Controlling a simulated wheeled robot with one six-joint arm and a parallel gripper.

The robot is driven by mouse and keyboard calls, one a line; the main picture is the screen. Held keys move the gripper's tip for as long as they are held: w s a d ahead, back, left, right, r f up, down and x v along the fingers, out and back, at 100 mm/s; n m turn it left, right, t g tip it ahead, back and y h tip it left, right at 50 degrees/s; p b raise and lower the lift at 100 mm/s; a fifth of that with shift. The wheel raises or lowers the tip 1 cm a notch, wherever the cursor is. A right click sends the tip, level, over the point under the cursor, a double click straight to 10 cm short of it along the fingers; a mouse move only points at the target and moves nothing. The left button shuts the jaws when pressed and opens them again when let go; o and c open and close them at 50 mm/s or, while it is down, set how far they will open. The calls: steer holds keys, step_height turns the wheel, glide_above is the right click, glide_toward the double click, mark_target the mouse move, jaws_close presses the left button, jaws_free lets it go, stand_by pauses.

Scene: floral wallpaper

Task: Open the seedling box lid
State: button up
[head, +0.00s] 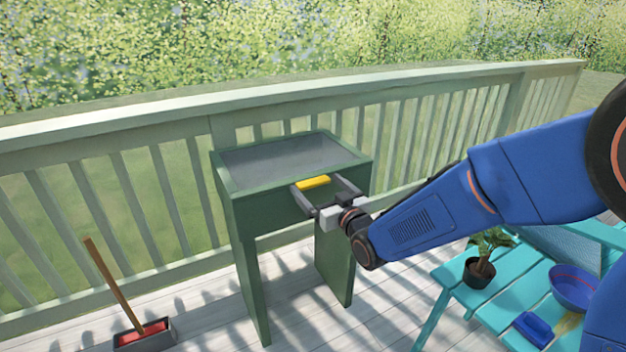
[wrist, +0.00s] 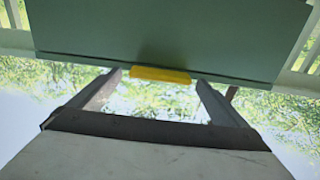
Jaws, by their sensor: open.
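The seedling box (head: 262,203) is a dark green box on legs beside the railing. Its lid (head: 285,155), a grey panel in a green frame, lies flat and closed on top. A yellow handle (head: 313,182) is at the front edge of the lid; it also shows in the wrist view (wrist: 160,75) against the green front (wrist: 165,35). My gripper (head: 316,184) is open at the front of the box. In the wrist view its fingertips (wrist: 159,78) lie to either side of the handle, apart from it. Whether they reach level with it is hard to tell.
A green railing (head: 180,110) runs behind the box. A dustpan (head: 146,338) with a wooden-handled brush (head: 110,280) is at lower left.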

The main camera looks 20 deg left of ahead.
steer(key=shift+w+a, duration=0.15)
steer(key=shift+a, duration=0.1)
